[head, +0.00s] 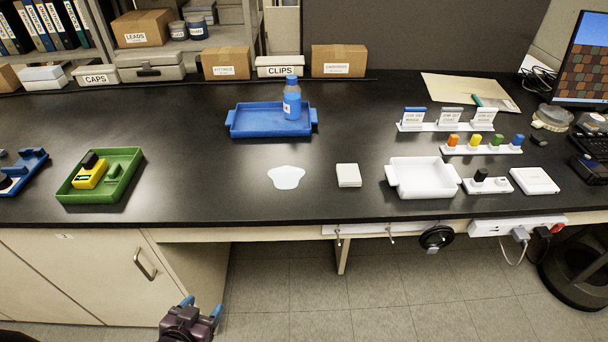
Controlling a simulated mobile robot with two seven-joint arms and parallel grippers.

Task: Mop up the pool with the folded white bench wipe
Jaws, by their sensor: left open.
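The pool (286,177) is a pale, irregular puddle on the black bench, near the middle of the head view. The folded white bench wipe (348,175) is a small square pad lying flat to the right of the pool, with a gap of bare bench between them. My left gripper (202,306) is at the bottom of the view, in front of and below the bench edge, over the floor. Its blue-tipped fingers are apart, with nothing between them. It is well away from both the pool and the wipe. My right gripper is not in view.
A blue tray (262,133) with a blue-capped bottle (292,98) stands behind the pool. A white tray (424,190) stands right of the wipe. A green tray (72,192) with a yellow device is at left. Bench around the pool is clear. Hooks hang under the front edge.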

